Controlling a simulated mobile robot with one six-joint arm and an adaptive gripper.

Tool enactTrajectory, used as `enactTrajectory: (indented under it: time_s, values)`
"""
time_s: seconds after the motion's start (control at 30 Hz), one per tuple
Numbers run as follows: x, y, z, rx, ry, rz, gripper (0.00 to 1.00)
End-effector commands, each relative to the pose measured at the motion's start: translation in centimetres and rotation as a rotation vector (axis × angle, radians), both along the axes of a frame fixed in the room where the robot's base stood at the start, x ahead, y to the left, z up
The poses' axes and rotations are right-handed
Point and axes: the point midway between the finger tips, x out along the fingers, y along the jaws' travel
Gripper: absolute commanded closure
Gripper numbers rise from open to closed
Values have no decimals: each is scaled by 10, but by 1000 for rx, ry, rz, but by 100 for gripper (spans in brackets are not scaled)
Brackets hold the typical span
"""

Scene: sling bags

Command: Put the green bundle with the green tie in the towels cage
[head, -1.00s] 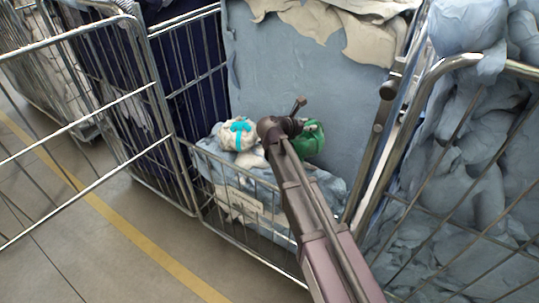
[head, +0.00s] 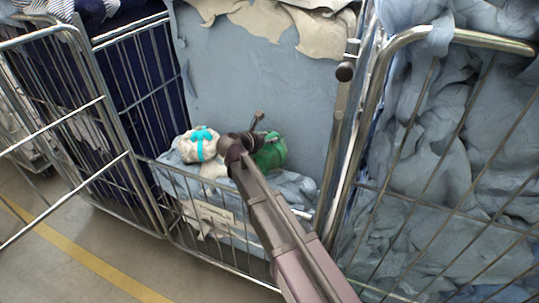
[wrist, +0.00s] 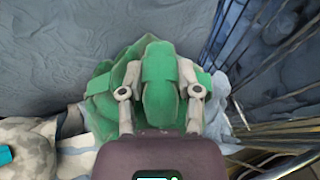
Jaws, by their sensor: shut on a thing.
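The green bundle (head: 273,153) sits at the back of the low-fronted cage (head: 226,249), on pale blue cloth. In the wrist view the green bundle (wrist: 100,95) lies between the fingers of my gripper (wrist: 159,70), which is shut on it. A brighter green band, likely its tie, crosses its middle. In the head view my gripper (head: 262,138) reaches the bundle from above and in front, and my arm hides part of it. A white bundle with a turquoise tie (head: 201,146) lies just left. Which cage is the towels cage I cannot tell; the label is unreadable.
A tall cage of light blue cloth (head: 420,150) stands close on the right. A cage with navy cloth (head: 150,85) stands on the left, with an open barred door in front. A pale blue panel rises behind the bundles. Floor (head: 50,270) shows at lower left.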

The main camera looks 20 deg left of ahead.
Motion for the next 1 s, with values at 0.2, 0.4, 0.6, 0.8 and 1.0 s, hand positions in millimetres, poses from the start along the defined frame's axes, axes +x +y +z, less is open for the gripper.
enactTrajectory:
  time_s: [0.2, 0.4, 0.6, 0.8, 1.0]
  values:
    - [0, 0, -11, 0, -2, 1, 100]
    - [0, 1, -11, -1, -2, 1, 100]
    - [0, 1, -11, -1, -2, 1, 100]
    - [-1, 1, -20, -1, -2, 2, 100]
    - [-1, 1, -36, -1, -2, 2, 100]
